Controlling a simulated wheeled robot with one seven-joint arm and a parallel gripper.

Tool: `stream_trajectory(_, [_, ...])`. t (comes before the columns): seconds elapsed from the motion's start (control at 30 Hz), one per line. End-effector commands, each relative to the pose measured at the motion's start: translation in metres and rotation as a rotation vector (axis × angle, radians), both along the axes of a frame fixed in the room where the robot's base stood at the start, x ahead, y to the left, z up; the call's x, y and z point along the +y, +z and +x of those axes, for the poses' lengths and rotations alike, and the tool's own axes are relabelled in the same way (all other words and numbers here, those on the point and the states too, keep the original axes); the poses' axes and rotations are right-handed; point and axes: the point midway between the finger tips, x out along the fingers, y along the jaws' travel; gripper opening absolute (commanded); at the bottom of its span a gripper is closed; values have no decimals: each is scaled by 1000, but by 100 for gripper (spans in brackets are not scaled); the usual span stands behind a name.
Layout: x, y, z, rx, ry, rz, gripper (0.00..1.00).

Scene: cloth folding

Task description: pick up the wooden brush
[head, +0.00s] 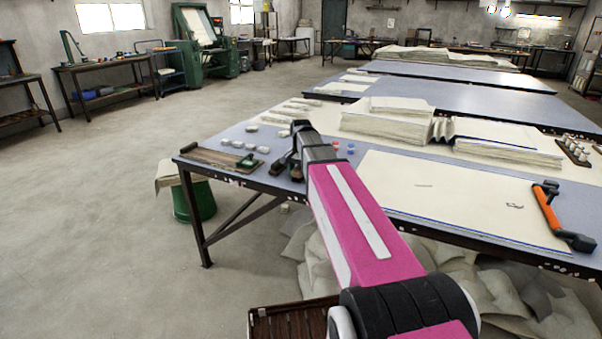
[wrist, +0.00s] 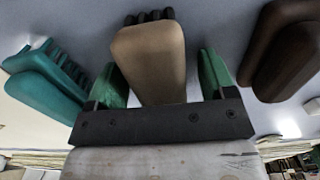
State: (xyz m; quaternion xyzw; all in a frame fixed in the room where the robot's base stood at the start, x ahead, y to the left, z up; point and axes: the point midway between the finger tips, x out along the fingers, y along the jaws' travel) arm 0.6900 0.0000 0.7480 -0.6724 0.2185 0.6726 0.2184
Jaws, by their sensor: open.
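A tan, wood-coloured brush (wrist: 150,62) with dark bristles at its top end shows in the middle of the wrist view. My gripper (wrist: 160,80) is open, with one green finger on each side of the tan brush. A gap shows beside the brush on the right, and I cannot tell whether either finger touches it. In the head view, my gripper (head: 290,160) is low over the left part of the near blue-grey table (head: 235,185). The brush cannot be clearly made out there.
In the wrist view, a teal brush (wrist: 45,78) lies to the left and a dark brown block-like thing (wrist: 280,50) to the right. Small pale pieces (head: 245,146) and a wooden board (head: 215,160) lie left of my gripper. A cloth stack (head: 385,120) stands beyond it.

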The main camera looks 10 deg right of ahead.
Motion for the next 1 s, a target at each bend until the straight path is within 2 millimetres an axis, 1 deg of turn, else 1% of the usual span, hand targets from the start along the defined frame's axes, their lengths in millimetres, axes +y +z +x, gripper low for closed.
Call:
stream_trajectory(0.2, [0,-1,0,-1,0,-1,77])
stream_trajectory(0.27, [0,-1,0,0,0,0,57])
stream_trajectory(0.3, [0,-1,0,0,0,0,44])
stream_trajectory(0.37, [0,-1,0,0,0,0,24])
stream_trajectory(0.4, [0,-1,0,0,0,0,21])
stream_trajectory(0.77, [0,1,0,0,0,0,21])
stream_trajectory(0.87, [0,6,0,0,0,0,21])
stream_trajectory(1.0, [0,20,0,-2,0,0,21])
